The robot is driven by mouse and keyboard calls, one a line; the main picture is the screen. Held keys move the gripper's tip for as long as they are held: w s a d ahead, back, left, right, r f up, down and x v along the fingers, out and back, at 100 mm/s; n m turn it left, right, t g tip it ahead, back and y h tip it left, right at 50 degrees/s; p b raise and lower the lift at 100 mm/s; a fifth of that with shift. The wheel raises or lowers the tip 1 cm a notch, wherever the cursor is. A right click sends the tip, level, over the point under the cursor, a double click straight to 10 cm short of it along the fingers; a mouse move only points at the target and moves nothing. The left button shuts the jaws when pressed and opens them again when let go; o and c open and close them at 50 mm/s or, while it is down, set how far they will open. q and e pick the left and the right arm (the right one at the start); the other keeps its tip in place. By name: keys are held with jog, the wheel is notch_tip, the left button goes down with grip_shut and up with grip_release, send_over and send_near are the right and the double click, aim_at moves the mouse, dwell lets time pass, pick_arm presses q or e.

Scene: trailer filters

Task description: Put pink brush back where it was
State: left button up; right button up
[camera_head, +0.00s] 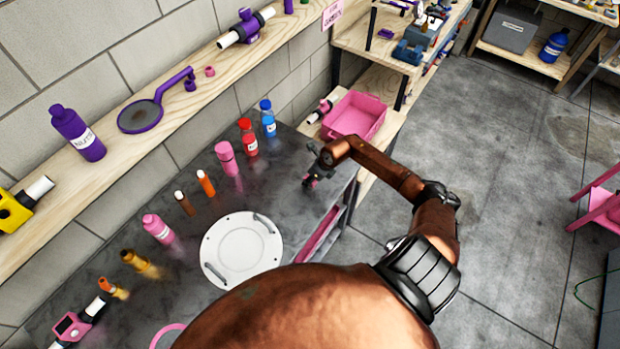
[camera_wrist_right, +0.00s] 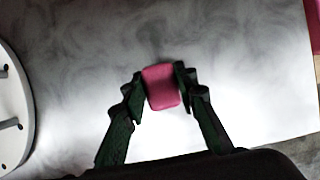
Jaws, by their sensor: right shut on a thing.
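My right gripper (camera_head: 314,172) is over the right end of the dark grey table (camera_head: 285,205). In the right wrist view the right gripper (camera_wrist_right: 161,82) is shut on a pink block-shaped thing, the pink brush (camera_wrist_right: 161,88), of which only one end shows. In the head view the brush is a small pink patch (camera_head: 310,184) under the fingers. I cannot tell whether it touches the table top. My left gripper is not in view.
A white round plate (camera_head: 243,250) lies left of the gripper. Several bottles, including a red one (camera_head: 248,137) and a blue one (camera_head: 268,118), stand along the table's back. A pink bin (camera_head: 355,116) sits behind on a wooden shelf. The table around the gripper is bare.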

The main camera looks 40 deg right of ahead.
jog(key=o, duration=1.1)
jog(key=shift+f, duration=0.1)
jog(key=v, duration=1.2)
jog(key=shift+b, duration=0.3)
